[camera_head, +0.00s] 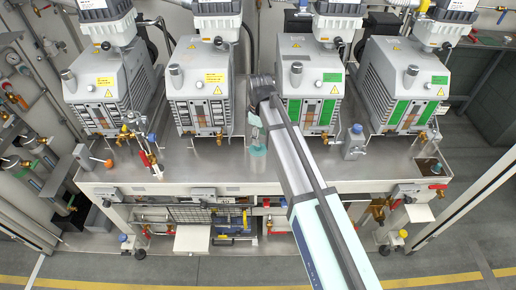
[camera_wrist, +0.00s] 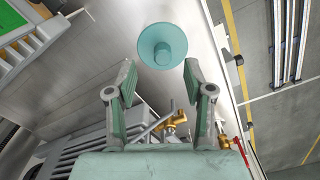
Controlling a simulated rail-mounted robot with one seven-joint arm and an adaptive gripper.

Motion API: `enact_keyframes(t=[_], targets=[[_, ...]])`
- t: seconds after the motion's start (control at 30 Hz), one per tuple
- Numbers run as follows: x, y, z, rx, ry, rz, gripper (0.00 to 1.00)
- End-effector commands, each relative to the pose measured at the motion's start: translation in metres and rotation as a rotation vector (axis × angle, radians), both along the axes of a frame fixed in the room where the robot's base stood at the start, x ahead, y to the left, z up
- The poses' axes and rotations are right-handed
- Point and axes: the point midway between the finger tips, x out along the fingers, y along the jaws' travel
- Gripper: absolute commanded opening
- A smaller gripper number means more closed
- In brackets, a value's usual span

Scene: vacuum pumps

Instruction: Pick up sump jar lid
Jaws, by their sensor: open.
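The sump jar lid is a teal round disc with a raised round knob (camera_wrist: 163,46). It shows in the wrist view just beyond my fingertips, over the steel bench top. In the head view a small teal patch, which looks like the lid (camera_head: 258,151), shows below my gripper (camera_head: 257,137). My gripper (camera_wrist: 159,76) is open and empty, with one finger on each side of the view. The lid lies roughly in line with the gap between the fingers. I cannot tell how far below them it is.
Brass valves (camera_head: 140,130) stand at the left, and a small grey fitting with a blue cap (camera_head: 355,143) at the right. In the wrist view a brass fitting (camera_wrist: 174,121) shows near my fingers.

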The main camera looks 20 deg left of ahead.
Motion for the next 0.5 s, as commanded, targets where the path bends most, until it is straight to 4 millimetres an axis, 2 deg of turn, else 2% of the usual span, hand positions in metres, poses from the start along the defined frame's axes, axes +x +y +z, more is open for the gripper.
enact_keyframes(t=[0.17,0.5], targets=[[-0.001,0.002,-0.009,-0.001,0.001,0.000,0.52],[-0.003,0.005,-0.046,-0.001,0.001,0.000,0.52]])
